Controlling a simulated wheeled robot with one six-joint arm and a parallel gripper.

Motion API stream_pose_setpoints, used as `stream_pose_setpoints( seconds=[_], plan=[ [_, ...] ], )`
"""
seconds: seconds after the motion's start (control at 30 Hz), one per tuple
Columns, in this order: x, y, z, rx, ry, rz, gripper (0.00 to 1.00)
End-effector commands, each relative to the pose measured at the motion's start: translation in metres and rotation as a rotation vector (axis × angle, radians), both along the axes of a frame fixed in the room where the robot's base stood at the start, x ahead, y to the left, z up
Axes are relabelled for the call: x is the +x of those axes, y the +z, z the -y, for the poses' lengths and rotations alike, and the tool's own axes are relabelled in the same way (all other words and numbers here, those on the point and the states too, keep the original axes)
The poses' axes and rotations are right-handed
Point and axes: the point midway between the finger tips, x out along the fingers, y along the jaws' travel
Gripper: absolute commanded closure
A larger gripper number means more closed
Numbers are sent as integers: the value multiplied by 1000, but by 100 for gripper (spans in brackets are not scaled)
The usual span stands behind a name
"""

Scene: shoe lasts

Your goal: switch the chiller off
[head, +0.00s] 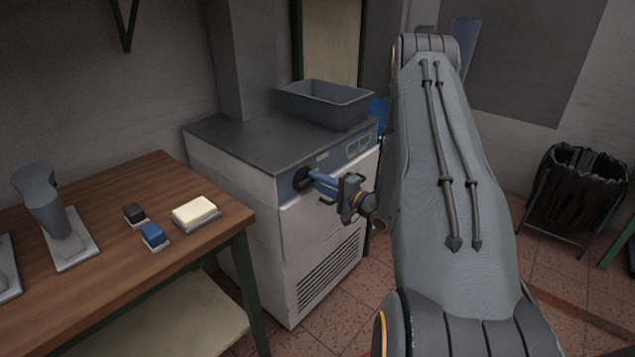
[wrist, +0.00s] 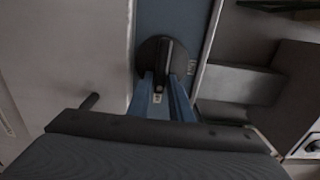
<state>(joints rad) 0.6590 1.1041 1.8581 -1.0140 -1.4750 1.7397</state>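The chiller (head: 240,165) is a pale cabinet with a dark top and a blue front panel. Its black round knob (head: 301,179) is on that panel, mostly covered by my gripper (head: 312,177). In the wrist view the knob (wrist: 165,62) shows a raised bar, nearly upright and slightly tilted. The two blue fingers of my gripper (wrist: 161,82) reach to the knob, one on each side of the lower part of the bar. I cannot tell whether they press on it. A small mark (wrist: 192,68) is on the panel right of the knob.
A grey bin (head: 325,104) stands on the chiller top. A wooden table (head: 110,215) on the left holds a white-topped block (head: 195,211), a blue block (head: 152,234), a dark block (head: 133,213) and a grey shoe last (head: 45,200). A black waste bag stand (head: 575,195) is at right.

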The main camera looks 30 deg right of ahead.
Motion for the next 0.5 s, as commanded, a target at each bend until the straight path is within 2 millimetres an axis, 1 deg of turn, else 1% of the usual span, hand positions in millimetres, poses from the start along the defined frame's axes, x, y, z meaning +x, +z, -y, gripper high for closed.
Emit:
stream_pose_setpoints(
  seconds=[0.03,0.07,0.37,0.5],
  plan=[
    [0,0,0,0,0,0,72],
    [0,0,0,0,0,0,67],
    [-1,0,0,-1,0,0,66],
    [-11,-1,5,0,-2,0,66]
  ],
)
